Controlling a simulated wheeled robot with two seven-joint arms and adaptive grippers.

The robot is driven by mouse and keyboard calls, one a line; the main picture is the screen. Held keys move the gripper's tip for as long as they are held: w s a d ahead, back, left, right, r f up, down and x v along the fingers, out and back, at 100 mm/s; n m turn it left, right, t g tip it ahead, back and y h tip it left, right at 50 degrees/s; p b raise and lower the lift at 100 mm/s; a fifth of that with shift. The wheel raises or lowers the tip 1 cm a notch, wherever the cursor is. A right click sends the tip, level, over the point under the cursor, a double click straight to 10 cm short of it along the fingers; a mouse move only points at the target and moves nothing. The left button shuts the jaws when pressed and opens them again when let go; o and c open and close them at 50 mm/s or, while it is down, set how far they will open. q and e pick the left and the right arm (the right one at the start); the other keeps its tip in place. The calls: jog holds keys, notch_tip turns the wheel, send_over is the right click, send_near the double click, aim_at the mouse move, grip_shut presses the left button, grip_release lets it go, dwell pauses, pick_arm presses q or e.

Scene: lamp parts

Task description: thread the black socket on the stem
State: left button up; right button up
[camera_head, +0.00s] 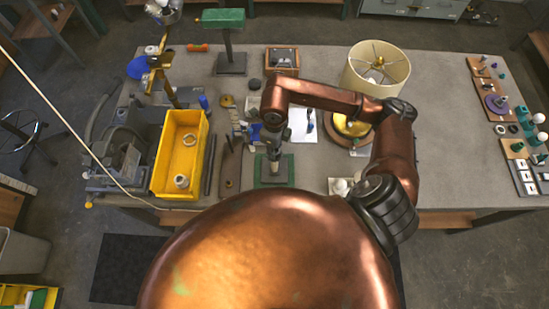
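A green square base (261,181) lies on the workbench in the middle of the head view. My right arm comes in from the right and reaches across to above this base. My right gripper (274,150) points down, directly over the base. It hides most of whatever stands on the base, so I cannot make out the stem or the black socket there. The gripper is too small and dark to tell whether its fingers are open or shut. My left gripper is not in view.
A yellow bin (179,146) with a few parts stands left on the workbench (440,150). A cream lampshade (376,67) stands behind my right arm. A green-topped stand (222,18) is at the back. Boards with small parts line the right edge. The bench's right-centre is clear.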

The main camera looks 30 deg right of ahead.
jog(key=shift+f+b, duration=0.35)
jog(key=shift+b, duration=0.25)
dwell(1.1)
jog(key=o, duration=0.6)
grip_shut()
